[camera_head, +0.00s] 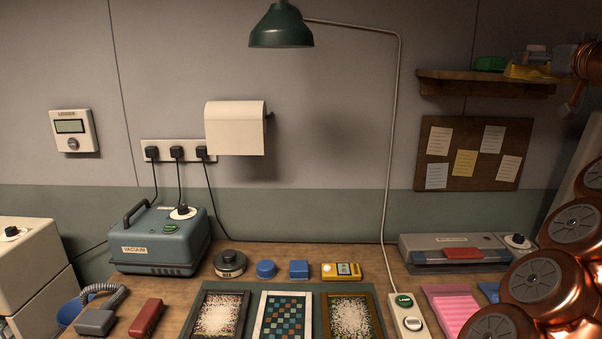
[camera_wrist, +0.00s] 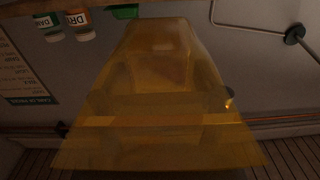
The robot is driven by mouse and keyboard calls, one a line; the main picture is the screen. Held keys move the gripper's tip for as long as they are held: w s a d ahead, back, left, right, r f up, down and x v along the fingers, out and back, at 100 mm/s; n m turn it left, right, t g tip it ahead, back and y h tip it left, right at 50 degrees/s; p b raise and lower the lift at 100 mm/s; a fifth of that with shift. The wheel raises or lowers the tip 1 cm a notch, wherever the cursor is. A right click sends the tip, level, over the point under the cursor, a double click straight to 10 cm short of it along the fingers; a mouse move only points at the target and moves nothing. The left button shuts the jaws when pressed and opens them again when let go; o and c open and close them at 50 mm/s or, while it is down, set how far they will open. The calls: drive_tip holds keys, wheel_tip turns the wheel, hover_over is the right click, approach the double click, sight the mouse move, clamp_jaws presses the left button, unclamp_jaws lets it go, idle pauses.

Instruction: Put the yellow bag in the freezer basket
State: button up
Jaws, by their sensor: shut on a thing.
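The yellow bag (camera_wrist: 160,140) is see-through and fills the middle of the wrist view, widening toward the lower edge. My gripper (camera_wrist: 165,78) is shut on it; its fingers show only faintly through the yellow film. In the head view, the yellow bag (camera_head: 528,72) is small at the upper right, in front of the wall shelf, with my gripper at it beside my copper arm. I cannot make out a freezer basket in either view.
A wooden wall shelf (camera_head: 485,86) with a green item (camera_head: 490,63) is close to the bag. Below are a pinboard (camera_head: 474,152) and a workbench with a vacuum box (camera_head: 160,240), a sealer (camera_head: 455,255) and framed panels (camera_head: 285,318). A pale cabinet (camera_head: 30,262) stands at the left.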

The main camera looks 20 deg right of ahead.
drive_tip(key=w+a+f+p, duration=0.1)
drive_tip(key=w+a+f, duration=0.2)
drive_tip(key=w+f, duration=0.8)
drive_tip(key=w+a+f, duration=0.4)
drive_tip(key=w+f, duration=0.5)
drive_tip(key=w, duration=0.3)
drive_tip(key=w+a+f, duration=0.7)
drive_tip(key=a+f, duration=0.3)
drive_tip(key=a, duration=0.1)
drive_tip(key=a+f+n+y, duration=0.1)
drive_tip(key=a+f, duration=0.2)
drive_tip(key=a, duration=0.7)
drive_tip(key=s+a+f+n+y+p, duration=0.1)
drive_tip(key=a+f+y, duration=0.1)
drive_tip(key=a, duration=0.8)
drive_tip(key=s+a+f+n+y, duration=0.1)
drive_tip(key=a+f, duration=0.4)
drive_tip(key=a, duration=0.5)
drive_tip(key=shift+a+t+y+p, duration=0.3)
drive_tip(key=shift+a+y+p, duration=0.05)
drive_tip(key=shift+y, duration=0.15)
drive_tip(key=shift+s+r, duration=0.1)
drive_tip(key=shift+r, duration=0.05)
drive_tip(key=shift+a, duration=0.1)
